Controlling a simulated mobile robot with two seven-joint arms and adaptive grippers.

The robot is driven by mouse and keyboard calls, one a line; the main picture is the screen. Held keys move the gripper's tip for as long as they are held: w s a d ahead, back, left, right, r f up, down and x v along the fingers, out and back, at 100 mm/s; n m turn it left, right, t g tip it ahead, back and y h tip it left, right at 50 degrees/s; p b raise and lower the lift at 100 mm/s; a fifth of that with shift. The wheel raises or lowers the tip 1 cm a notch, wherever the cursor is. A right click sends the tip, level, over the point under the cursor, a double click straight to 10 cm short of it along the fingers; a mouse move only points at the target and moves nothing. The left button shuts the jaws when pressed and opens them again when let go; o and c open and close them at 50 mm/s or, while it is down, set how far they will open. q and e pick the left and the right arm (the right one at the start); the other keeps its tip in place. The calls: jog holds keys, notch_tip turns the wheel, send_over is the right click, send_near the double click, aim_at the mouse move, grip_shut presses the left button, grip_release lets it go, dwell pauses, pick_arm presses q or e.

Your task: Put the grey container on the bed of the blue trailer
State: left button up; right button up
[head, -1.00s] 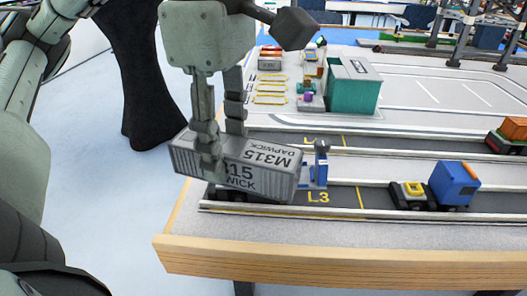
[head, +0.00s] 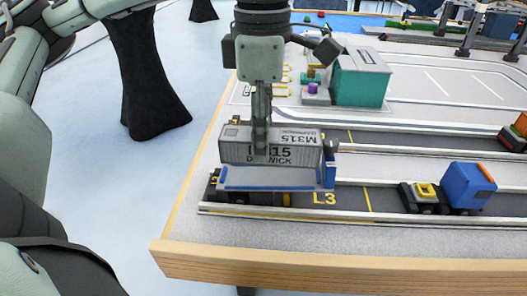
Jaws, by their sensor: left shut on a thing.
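The grey container (head: 290,153), marked M315 DAPWICK, is level in my left gripper (head: 261,148), whose fingers are shut on it across its middle. The blue trailer (head: 270,184) stands below in the lane marked L3, near the left end of the table. Its blue upright end (head: 329,170) is just right of the container. I cannot tell whether the container touches the bed. My right gripper is not in view.
A blue truck (head: 468,185) stands further right in the same lane. White rails border the lanes, and the table's wooden edge (head: 340,269) is in front. A teal block (head: 361,77) stands behind. An orange load (head: 521,124) shows at the right edge.

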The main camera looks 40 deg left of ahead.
pick_arm(q)
notch_tip(320, 180, down, 3)
jog(key=shift+w+f, duration=0.1)
jog(key=shift+f, duration=0.45)
jog(key=o, duration=1.2)
jog(key=shift+o, duration=0.2)
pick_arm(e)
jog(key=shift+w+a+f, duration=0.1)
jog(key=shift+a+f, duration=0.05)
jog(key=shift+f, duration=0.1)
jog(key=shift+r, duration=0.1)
pick_arm(q)
jog(key=shift+r, duration=0.55)
notch_tip(320, 180, up, 10)
jog(key=shift+r+p, duration=0.15)
jog(key=shift+p, duration=0.15)
jog(key=shift+r, duration=0.35)
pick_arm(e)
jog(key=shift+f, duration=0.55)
